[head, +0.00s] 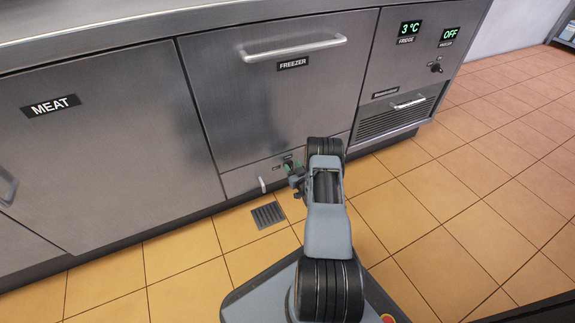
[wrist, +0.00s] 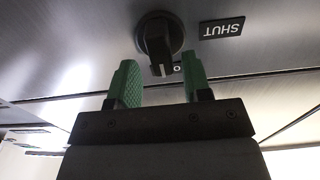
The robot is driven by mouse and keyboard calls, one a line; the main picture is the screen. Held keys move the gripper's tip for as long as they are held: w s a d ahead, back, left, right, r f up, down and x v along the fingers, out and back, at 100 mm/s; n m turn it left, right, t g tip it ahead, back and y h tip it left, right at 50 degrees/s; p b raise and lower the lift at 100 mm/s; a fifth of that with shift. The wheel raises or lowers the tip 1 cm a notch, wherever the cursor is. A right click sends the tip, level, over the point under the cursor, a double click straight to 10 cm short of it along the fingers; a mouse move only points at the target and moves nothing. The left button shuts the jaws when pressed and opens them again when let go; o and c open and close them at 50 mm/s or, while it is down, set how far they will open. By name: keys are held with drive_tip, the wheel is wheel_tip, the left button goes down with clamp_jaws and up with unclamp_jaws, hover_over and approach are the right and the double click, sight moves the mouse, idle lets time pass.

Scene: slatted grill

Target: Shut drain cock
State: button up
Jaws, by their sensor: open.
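The drain cock is a black knob (wrist: 158,42) with a pale pointer mark on a steel panel. In the wrist view its handle points down toward my gripper. A "SHUT" label (wrist: 221,28), upside down, is beside it on the right. Part of another label shows just behind the handle, mostly hidden. My gripper (wrist: 158,72) is open, with one green finger on each side of the handle's end. I cannot tell whether either finger touches it. In the head view my gripper (head: 290,166) is at the low panel under the freezer drawer and hides the knob.
A small spout (head: 262,185) sticks out low on the panel, above a floor drain grate (head: 267,215). The freezer drawer (head: 270,100) is above, the meat door (head: 100,150) left, and a vent grille (head: 395,118) right. The tiled floor at right is clear.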

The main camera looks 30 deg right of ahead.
drive_tip(key=shift+w, duration=0.35)
drive_tip(key=shift+a, duration=0.1)
clamp_jaws()
